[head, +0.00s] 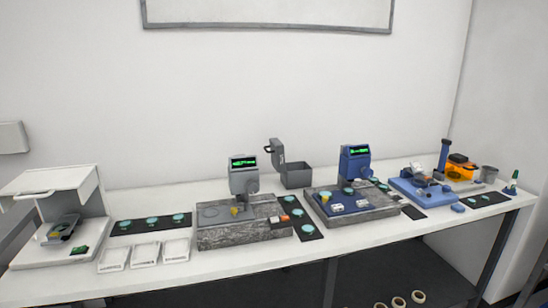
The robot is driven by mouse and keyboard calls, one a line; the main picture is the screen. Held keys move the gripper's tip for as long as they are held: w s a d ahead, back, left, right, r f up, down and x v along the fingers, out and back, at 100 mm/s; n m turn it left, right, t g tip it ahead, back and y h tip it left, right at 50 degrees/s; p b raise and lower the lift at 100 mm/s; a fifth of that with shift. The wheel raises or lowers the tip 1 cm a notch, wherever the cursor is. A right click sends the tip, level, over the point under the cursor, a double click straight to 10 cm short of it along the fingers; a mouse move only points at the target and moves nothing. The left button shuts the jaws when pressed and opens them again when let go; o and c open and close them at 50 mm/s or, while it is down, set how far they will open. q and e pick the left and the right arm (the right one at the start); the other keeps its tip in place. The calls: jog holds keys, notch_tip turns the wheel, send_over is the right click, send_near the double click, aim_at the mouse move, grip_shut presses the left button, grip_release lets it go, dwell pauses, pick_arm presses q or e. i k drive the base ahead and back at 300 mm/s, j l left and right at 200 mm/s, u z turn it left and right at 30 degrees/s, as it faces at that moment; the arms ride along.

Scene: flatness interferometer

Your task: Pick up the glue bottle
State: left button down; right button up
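A small dark green bottle with a pale tip (511,184), which looks like the glue bottle, stands upright at the far right end of the white bench (268,256). It stands just right of a dark mat with teal discs. It is small in the head view, so no label can be read. Neither of my grippers shows in this view.
Left of the bottle are a grey cup (489,174), an orange box (461,169) and a blue instrument (424,191). Two display instruments on granite blocks (245,234) fill the middle. A white hooded station (60,225) stands left. Rolls (398,303) lie below the bench.

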aim_at(511, 186)
jog(key=z, duration=1.45)
jog(key=i+l, duration=0.15)
jog(key=i, duration=0.2)
jog(key=i+l, duration=0.15)
jog(key=i, duration=0.15)
